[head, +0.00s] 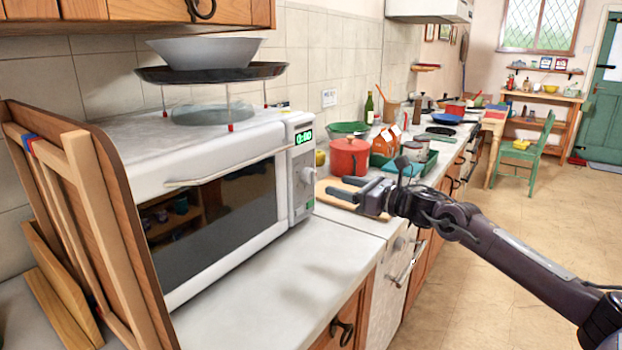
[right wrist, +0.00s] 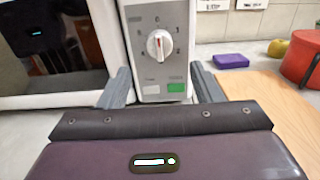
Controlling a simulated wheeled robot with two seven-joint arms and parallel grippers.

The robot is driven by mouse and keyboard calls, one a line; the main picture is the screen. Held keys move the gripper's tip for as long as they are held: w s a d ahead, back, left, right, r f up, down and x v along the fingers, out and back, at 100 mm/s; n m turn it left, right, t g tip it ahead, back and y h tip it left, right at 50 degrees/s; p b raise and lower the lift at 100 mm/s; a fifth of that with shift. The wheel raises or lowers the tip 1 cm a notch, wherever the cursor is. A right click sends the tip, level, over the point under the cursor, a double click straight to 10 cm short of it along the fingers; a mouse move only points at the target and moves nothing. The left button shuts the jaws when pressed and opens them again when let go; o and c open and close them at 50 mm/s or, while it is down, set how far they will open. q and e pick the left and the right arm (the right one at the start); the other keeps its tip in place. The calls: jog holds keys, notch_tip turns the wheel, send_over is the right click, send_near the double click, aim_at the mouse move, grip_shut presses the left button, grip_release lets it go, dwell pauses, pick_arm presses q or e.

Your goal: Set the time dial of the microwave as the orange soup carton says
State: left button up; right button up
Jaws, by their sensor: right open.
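The white microwave (head: 240,150) stands on the counter at the left, door shut. Its green display (head: 303,137) reads 0:00. The time dial (head: 307,175) is a round white knob on the control panel; in the right wrist view the dial (right wrist: 160,44) has its red mark pointing up, with numbers around it. The orange soup carton (head: 384,144) stands further back, beside the red pot; its writing is too small to read. My right gripper (head: 338,188) is open and empty, in front of the panel; its fingers (right wrist: 161,82) lie either side, apart from the dial. My left gripper is out of view.
A wooden board (head: 350,204) lies right of the microwave, with the red pot (head: 349,157) behind it. A wooden rack (head: 85,200) leans at the left. A rack with a bowl (head: 205,52) stands on the microwave. The counter before the microwave is clear.

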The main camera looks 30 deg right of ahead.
aim_at(310, 176)
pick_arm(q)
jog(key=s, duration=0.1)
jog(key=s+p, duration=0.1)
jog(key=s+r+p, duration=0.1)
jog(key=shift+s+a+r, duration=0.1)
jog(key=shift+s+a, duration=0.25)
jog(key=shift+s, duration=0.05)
pick_arm(e)
jog(key=x, duration=0.7)
jog(key=shift+w, duration=0.15)
jog(key=shift+a, duration=0.1)
jog(key=shift+c, duration=0.3)
jog(key=c, duration=0.9)
jog(key=shift+c, duration=0.2)
jog(key=shift+m, duration=0.4)
